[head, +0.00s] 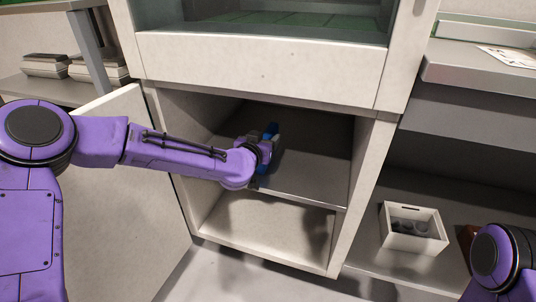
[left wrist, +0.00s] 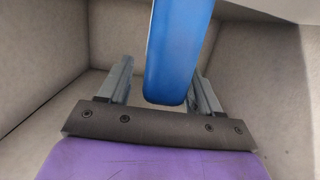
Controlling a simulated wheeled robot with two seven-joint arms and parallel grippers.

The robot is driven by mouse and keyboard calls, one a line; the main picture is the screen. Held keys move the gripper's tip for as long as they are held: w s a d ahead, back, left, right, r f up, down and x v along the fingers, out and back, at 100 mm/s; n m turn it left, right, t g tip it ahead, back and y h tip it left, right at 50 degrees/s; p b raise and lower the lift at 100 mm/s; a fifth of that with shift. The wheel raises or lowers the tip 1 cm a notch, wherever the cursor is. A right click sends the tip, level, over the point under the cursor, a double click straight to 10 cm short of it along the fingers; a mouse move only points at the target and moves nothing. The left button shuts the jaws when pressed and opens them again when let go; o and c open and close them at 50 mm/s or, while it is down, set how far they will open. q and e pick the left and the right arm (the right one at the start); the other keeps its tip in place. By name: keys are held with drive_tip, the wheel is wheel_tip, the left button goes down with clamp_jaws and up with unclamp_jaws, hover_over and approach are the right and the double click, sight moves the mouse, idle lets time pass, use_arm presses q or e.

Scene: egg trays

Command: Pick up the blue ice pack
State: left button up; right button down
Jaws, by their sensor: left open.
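The blue ice pack (left wrist: 178,60) stands as a tall, narrow blue shape in the left wrist view. In the head view a small part of the ice pack (head: 272,130) shows inside the open cabinet, mostly hidden behind my left gripper (head: 264,152). In the left wrist view my left gripper (left wrist: 163,72) is open, with one finger on each side of the ice pack's near end. A gap shows on the left side; on the right the finger is close, and I cannot tell if it touches. My right gripper is out of view.
The cabinet's shelf (head: 310,175) and side walls surround my left gripper. The cabinet door (head: 130,180) stands open at the left. A white box (head: 410,240) with grey items sits on a low shelf at the right. Papers (head: 508,56) lie on the counter above.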

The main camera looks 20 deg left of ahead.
use_arm(q)
drive_tip(key=shift+w, duration=0.4)
clamp_jaws()
drive_tip(key=shift+r, duration=0.15)
